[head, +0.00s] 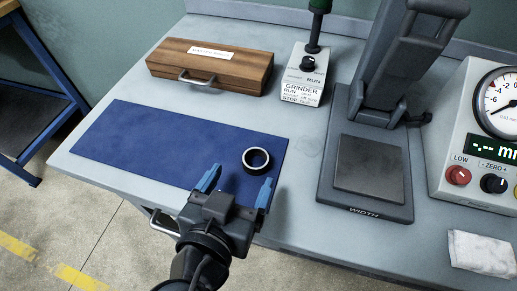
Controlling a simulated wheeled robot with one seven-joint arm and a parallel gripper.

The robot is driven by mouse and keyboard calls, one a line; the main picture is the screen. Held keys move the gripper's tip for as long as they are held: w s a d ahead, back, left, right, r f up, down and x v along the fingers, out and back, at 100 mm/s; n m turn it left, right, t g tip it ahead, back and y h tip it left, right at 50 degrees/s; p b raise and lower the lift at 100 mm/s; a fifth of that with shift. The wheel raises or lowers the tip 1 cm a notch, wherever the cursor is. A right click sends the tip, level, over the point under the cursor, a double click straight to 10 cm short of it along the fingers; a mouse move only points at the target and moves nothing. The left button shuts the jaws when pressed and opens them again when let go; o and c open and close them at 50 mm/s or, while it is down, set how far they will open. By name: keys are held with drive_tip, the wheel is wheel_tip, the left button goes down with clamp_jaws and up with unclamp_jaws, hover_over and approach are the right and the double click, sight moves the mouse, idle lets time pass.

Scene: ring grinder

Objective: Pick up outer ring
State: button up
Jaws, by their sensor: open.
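My gripper (236,184) has two blue fingers, spread apart and empty. In the picture it is just below the ring, with the ring showing above and between the fingertips. How high the fingers are over the mat I cannot tell.
A wooden case (225,71) and a grinder control box (304,76) stand behind the mat. A dark width gauge stand (401,196) is on the right. A dial gauge box (484,140) and a white cloth (482,254) are farther right.

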sight(259, 151)
drive_tip(key=p+x, duration=0.1)
drive_tip(key=x, duration=0.5)
drive_tip(key=shift+w+d+f+p, duration=0.15)
drive_tip(key=shift+d+f+p, duration=0.15)
drive_tip(key=shift+d+p, duration=0.05)
drive_tip(key=shift+c, duration=0.2)
drive_tip(key=c, duration=1.2)
drive_tip(key=shift+o, duration=0.2)
drive_tip(key=shift+r, duration=0.1)
